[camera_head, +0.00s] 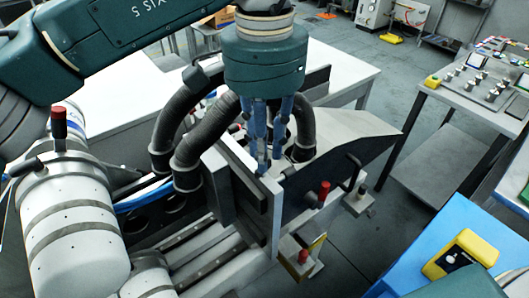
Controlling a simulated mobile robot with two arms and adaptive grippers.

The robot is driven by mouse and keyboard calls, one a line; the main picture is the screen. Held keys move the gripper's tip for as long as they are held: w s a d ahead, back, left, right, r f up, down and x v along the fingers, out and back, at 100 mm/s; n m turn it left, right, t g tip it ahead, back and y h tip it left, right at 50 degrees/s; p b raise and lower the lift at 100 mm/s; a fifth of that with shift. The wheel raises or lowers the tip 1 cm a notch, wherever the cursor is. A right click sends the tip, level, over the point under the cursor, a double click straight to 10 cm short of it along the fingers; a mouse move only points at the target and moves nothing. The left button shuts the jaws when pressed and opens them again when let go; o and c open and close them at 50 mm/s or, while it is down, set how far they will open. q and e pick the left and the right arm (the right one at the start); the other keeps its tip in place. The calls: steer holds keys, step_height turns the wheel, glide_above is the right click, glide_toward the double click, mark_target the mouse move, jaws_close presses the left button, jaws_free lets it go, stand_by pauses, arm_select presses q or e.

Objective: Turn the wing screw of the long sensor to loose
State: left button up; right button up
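My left gripper (264,168) points straight down from its dark green wrist, with blue fingers. Its fingertips are at the top of an upright grey plate (262,205) on the label magazine machine (345,140). The fingers overlap in this view, so I cannot tell whether they are open or shut on something. I cannot make out the wing screw or the long sensor; the fingers and wrist cover that spot. My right gripper is not in view.
Thick black hoses (205,140) curve close beside the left gripper. Red-tipped knobs (323,193) stick out at the machine's front. A blue surface (440,225) with a yellow device (460,255) is at lower right. A table with a control panel (480,80) stands at right.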

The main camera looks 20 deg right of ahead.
arm_select(q)
steer(key=shift+s+f, duration=0.1)
steer(key=shift+f, duration=1.25)
jaws_close()
